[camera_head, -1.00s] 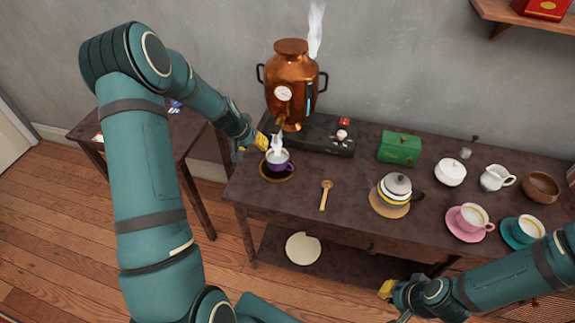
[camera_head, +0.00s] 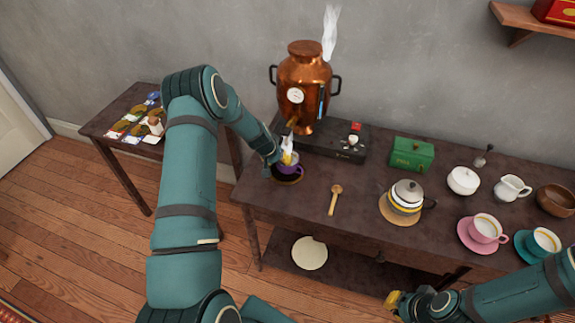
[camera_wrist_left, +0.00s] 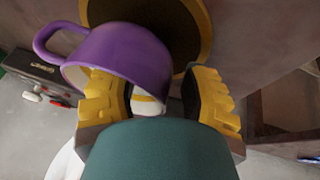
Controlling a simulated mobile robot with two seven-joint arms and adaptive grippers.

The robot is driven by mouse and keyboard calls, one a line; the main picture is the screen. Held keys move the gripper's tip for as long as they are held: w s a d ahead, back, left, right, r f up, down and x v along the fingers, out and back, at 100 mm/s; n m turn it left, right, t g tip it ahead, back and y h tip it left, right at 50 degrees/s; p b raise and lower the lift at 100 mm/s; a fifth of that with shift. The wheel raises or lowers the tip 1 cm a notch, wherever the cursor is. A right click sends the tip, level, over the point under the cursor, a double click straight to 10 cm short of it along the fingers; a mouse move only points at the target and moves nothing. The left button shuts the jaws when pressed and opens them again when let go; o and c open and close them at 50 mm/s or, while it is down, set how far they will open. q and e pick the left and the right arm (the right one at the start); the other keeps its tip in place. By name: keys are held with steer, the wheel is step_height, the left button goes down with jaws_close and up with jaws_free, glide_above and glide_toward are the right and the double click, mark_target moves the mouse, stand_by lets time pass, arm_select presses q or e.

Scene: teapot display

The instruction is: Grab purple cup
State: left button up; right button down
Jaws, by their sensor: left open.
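The purple cup (camera_head: 290,170) stands on a dark round coaster at the left end of the dark table, below the copper urn's spout. In the left wrist view the cup (camera_wrist_left: 130,52) is close, with its handle to the left. My left gripper (camera_head: 286,159) is at the cup and open. In the wrist view its yellow fingers (camera_wrist_left: 160,95) are apart; one overlaps the cup's mouth and the other is just right of its wall. Contact cannot be told. My right gripper (camera_head: 394,300) is low, in front of the table, away from the cup; its fingers are too small to judge.
The copper urn (camera_head: 304,85) steams on a black base (camera_head: 345,146) behind the cup. A green box (camera_head: 412,154) and pink cup (camera_head: 485,229) are further right. Table space around the spoon is clear.

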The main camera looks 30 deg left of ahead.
arm_select(q)
steer(key=shift+o, duration=0.3)
jaws_close()
steer(key=shift+r, duration=0.2)
